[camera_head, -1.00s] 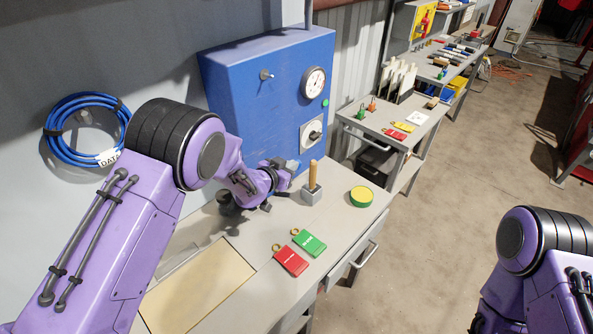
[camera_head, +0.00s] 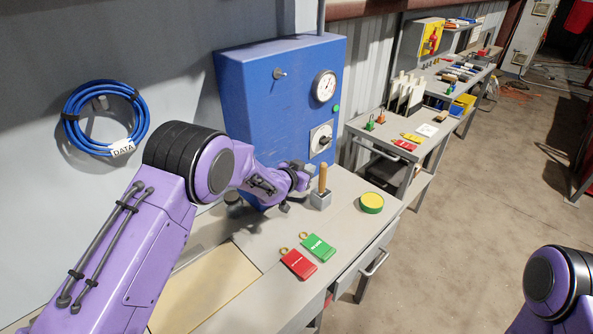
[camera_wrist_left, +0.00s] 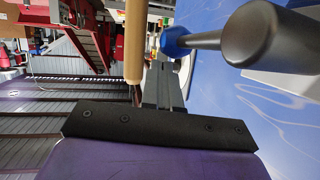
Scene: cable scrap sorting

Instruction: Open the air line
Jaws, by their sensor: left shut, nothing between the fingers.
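A blue cabinet (camera_head: 265,110) stands at the back of the bench with a round gauge (camera_head: 324,86), a green button (camera_head: 336,108) and a dark rotary handle on a pale plate (camera_head: 321,138). My left gripper (camera_head: 309,170) is shut and empty, low in front of the cabinet, below the rotary handle and beside an upright wooden handle on a grey block (camera_head: 321,198). In the left wrist view my gripper's fingers (camera_wrist_left: 163,85) are close to a dark rounded knob on a stem (camera_wrist_left: 250,38); I cannot tell if they touch. My right gripper is out of view.
A red tag (camera_head: 299,264) and a green tag (camera_head: 318,247) lie on the bench, with a yellow-green round tin (camera_head: 371,203) to the right. More benches recede at right; floor between is clear.

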